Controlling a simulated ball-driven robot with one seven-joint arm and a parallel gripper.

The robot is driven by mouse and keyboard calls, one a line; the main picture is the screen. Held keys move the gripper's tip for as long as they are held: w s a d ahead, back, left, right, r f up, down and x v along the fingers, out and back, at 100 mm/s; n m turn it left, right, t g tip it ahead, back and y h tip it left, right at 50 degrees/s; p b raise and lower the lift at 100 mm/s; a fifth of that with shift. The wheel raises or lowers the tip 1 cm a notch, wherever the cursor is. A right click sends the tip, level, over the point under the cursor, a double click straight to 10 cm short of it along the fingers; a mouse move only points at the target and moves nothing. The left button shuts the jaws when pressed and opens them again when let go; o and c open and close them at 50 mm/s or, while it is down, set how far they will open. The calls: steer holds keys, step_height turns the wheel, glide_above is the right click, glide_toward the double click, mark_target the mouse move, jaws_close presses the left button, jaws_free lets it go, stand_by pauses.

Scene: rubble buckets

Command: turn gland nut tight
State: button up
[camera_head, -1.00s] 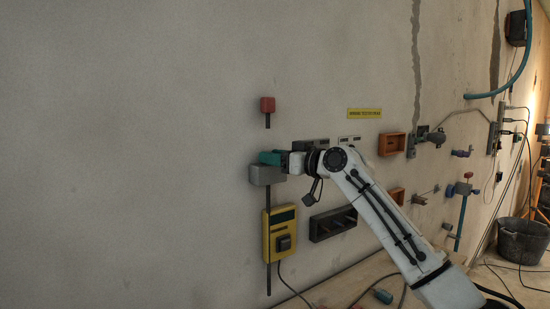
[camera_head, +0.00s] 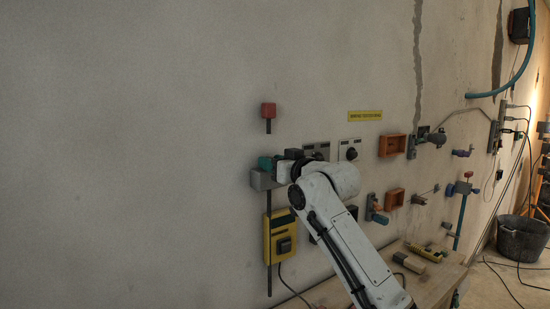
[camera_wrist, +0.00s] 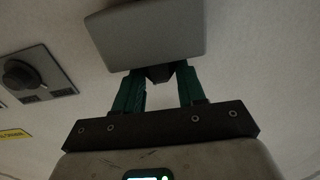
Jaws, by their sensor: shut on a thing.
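The gland nut (camera_wrist: 159,74) is a small dark faceted piece on the near face of a grey box in the wrist view. The grey box (camera_wrist: 150,32) is fixed to the wall; in the head view the box (camera_head: 261,181) sits on a dark vertical conduit. My gripper (camera_wrist: 160,78) has its two green fingers on either side of the nut, shut on it. In the head view my gripper (camera_head: 266,163) is at the box's upper right, and the nut is hidden there.
A red block (camera_head: 268,110) is above the box, and a yellow unit (camera_head: 280,237) below it. A dial plate (camera_head: 350,151) and orange trays (camera_head: 391,145) are on the wall to the right. A bench (camera_head: 440,274) holds a yellow tool (camera_head: 426,252). The wall at left is bare.

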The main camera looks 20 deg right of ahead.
steer(key=m+h, duration=0.2)
steer(key=shift+a+t+h, duration=0.3)
steer(key=shift+a+t, duration=0.1)
steer(key=m+h, duration=0.1)
steer(key=h+b, duration=0.1)
steer(key=m+h, duration=0.1)
steer(key=h, duration=0.1)
steer(key=shift+a+f+m+b, duration=0.2)
steer(key=shift+a+m+b, duration=0.05)
steer(key=shift+m+b, duration=0.1)
steer(key=m+h+b, duration=0.2)
steer(key=h, duration=0.1)
steer(key=shift+a, duration=0.1)
steer(key=shift+r+h+b, duration=0.1)
steer(key=shift+h+b, duration=0.3)
steer(key=shift+r+m+g+h, duration=0.15)
steer(key=shift+m+g+h, duration=0.15)
steer(key=shift+m, duration=0.05)
steer(key=o, duration=1.1)
steer(key=shift+c, duration=0.2)
